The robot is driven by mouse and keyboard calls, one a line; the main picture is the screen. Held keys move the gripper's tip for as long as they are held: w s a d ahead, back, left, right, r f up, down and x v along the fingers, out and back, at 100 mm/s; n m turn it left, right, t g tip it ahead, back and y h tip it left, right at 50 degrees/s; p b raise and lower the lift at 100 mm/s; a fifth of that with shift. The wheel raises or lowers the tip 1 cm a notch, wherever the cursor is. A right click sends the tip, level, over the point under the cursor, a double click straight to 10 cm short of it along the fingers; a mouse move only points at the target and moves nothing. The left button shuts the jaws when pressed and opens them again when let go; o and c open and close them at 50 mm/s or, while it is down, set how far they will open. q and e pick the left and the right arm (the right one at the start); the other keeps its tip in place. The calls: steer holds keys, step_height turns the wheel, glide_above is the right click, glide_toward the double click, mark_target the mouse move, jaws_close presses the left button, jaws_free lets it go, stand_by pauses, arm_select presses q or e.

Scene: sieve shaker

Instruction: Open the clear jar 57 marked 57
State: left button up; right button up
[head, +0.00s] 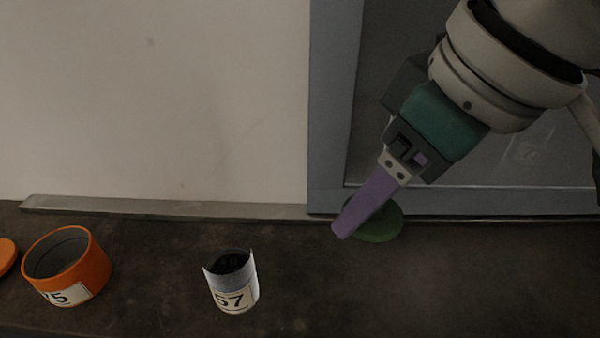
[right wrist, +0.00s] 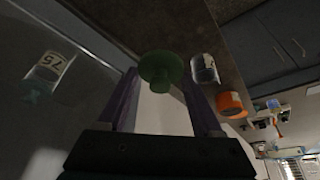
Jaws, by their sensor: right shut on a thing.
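The clear jar 57 (head: 231,284) stands upright on the dark counter in the head view, its top open and dark contents showing. It also shows in the right wrist view (right wrist: 205,70). My right gripper (head: 356,228) is to the right of the jar, shut on a round green lid (head: 382,226). The lid, with its knob toward the gripper, shows between the purple fingers in the right wrist view (right wrist: 161,68). It is well apart from the jar; whether it touches the counter I cannot tell. My left gripper is not in view.
An open orange jar (head: 92,268) with a partly visible label stands left of jar 57, an orange lid (head: 6,254) beside it. A grey-framed glass panel (head: 328,120) rises behind the right gripper. The counter between jar 57 and the lid is clear.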

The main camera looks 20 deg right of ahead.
mark_target(344, 283)
step_height(344, 283, down, 12)
steer(key=shift+r+b, duration=0.1)
steer(key=shift+b, duration=0.9)
steer(key=shift+f, duration=0.2)
steer(key=o, duration=1.5)
steer(key=shift+o, duration=0.2)
